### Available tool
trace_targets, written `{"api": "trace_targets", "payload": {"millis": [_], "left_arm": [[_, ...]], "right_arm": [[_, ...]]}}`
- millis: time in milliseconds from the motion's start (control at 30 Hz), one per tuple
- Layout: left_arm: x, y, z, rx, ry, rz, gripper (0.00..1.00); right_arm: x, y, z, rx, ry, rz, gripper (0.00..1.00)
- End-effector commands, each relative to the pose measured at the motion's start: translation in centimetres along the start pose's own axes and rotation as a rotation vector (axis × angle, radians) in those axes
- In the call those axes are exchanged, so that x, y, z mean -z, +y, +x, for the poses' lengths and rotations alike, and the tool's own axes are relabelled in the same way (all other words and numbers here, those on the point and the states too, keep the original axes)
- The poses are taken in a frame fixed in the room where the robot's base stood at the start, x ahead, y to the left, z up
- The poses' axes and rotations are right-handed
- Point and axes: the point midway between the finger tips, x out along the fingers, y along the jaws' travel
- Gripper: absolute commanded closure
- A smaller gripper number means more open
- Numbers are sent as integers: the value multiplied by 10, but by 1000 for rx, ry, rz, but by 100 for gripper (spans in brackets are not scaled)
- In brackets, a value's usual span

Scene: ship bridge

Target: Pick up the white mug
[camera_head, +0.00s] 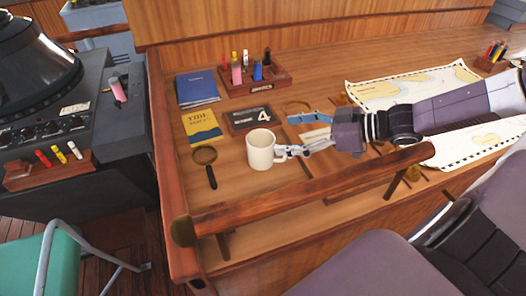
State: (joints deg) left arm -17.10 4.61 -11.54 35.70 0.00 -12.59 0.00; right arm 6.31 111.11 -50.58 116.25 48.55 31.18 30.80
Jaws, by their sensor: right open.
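The white mug (260,149) stands upright on the wooden desk, near its front-left corner. Its handle points right. My right gripper (289,151) reaches in from the right with its fingertips at the handle. Its jaws are open, and I cannot tell whether the fingers touch the handle or pass around it. My left gripper is not in view.
A magnifying glass (205,159) lies left of the mug; a yellow book (202,127) and a date block (249,117) lie behind. A wooden rail (310,188) runs along the front edge. Charts (400,88) lie on the right.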

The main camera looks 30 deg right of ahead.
Motion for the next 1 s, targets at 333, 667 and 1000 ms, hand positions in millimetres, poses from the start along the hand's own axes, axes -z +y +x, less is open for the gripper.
{"api": "trace_targets", "payload": {"millis": [333, 667, 1000], "left_arm": [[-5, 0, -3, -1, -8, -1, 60], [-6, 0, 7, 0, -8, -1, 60], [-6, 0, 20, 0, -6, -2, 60]], "right_arm": [[-12, -1, 24, 1, 0, -1, 25], [-16, -1, 62, 1, -2, 0, 25], [-13, 0, 79, -1, -1, -1, 25]]}}
